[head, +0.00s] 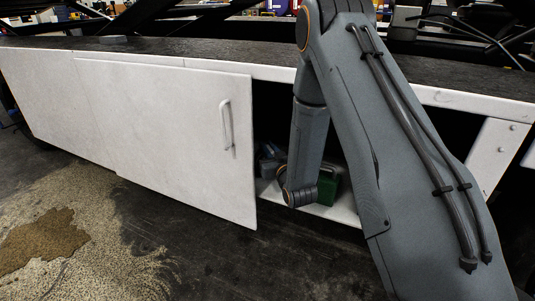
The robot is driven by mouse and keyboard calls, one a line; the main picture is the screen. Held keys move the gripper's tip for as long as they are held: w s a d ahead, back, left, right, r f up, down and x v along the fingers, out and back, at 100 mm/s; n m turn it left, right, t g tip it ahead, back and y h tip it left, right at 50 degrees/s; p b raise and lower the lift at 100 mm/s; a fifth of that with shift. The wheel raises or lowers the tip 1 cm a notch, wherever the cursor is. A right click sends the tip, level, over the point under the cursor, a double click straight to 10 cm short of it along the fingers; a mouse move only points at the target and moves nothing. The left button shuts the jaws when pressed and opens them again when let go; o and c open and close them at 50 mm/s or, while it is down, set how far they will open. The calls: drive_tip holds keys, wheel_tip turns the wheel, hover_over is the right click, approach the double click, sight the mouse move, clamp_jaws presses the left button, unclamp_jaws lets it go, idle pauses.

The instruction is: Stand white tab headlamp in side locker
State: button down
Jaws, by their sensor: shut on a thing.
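The side locker shows as a dark opening in the white loader side, with a pale floor (343,211). Its white door (170,125) with a bar handle (227,125) stands to the left of the opening. My arm reaches down into the opening, and my wrist is low inside, just above the locker floor. My gripper's jaws are hidden behind the wrist and cannot be made out. No white tab headlamp can be seen.
A green box (328,188) is in the locker just right of my wrist. Blue-grey items (268,162), too dark to identify, are at its left. The door's edge is close on the left. A dark top surface (220,50) runs above the locker.

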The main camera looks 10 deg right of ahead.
drive_tip(key=shift+f, duration=0.6)
drive_tip(key=shift+r, duration=0.1)
drive_tip(key=c, duration=1.7)
unclamp_jaws()
drive_tip(key=shift+f, duration=0.2)
drive_tip(key=shift+r, duration=0.15)
drive_tip(key=shift+s, duration=0.3)
drive_tip(key=s+p, duration=0.1)
drive_tip(key=s, duration=0.2)
drive_tip(key=s+d+p, duration=0.1)
drive_tip(key=s, duration=0.3)
drive_tip(key=s+d+p, duration=0.1)
drive_tip(key=s, duration=0.3)
drive_tip(key=shift+s+p, duration=0.15)
drive_tip(key=shift+p, duration=0.25)
